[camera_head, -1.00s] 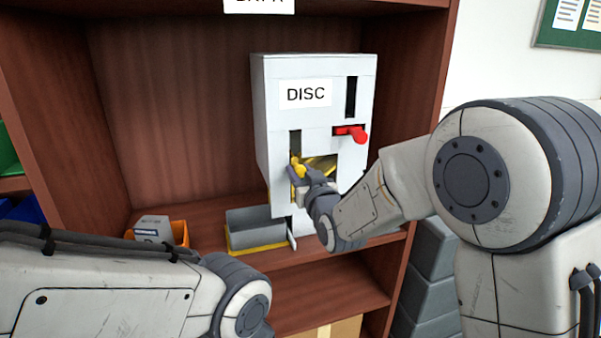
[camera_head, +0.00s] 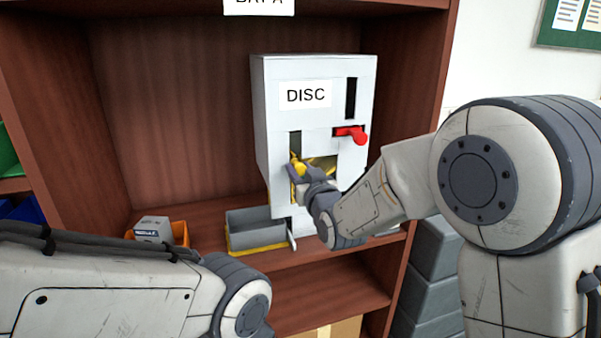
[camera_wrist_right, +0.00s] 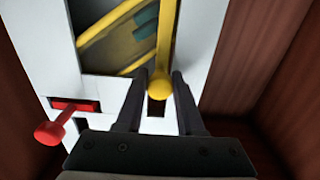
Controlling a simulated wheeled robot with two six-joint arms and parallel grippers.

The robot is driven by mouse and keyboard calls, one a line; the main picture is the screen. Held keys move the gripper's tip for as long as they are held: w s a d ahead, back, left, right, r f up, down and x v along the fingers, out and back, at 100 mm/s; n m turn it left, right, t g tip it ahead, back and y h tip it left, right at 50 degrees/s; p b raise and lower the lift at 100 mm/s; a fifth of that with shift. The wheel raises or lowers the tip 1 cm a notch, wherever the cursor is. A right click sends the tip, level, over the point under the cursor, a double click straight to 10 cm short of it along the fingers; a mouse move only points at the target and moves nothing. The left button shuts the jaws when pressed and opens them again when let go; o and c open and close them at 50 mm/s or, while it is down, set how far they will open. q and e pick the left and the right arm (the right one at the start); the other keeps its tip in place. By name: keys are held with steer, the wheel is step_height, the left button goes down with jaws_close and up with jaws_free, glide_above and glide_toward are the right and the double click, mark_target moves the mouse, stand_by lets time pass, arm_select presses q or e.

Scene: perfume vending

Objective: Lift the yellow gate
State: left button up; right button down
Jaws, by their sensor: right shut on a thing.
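The white dispenser (camera_head: 265,150) with a "DISC" label stands on the shelf. The yellow gate's round knob (camera_head: 299,168) sticks out at its front, below a dark vertical slot (camera_head: 295,143). My right gripper (camera_head: 294,172) is shut on this knob. In the right wrist view the yellow knob (camera_wrist_right: 159,88) sits between the two dark fingertips (camera_wrist_right: 156,82), with a yellow bar (camera_wrist_right: 167,40) running from it across the dark window. The gripper hides part of the gate and window. My left arm comes in at the lower left; its gripper is out of view.
A red lever (camera_head: 350,133) sticks out at the dispenser's right, close to my right arm; it also shows in the right wrist view (camera_wrist_right: 52,131). A grey tray (camera_head: 255,225) sits below left. An orange bin (camera_head: 180,233) holding a grey box (camera_head: 153,229) is further left.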

step_height(320, 180, up, 6)
steer(key=shift+r+p, duration=0.1)
steer(key=shift+p, duration=0.7)
steer(key=c, duration=0.6)
jaws_free()
steer(key=shift+o, duration=0.2)
steer(key=b+v, duration=0.2)
steer(key=v, duration=0.8)
steer(key=shift+s, duration=0.25)
steer(key=shift+d, duration=0.1)
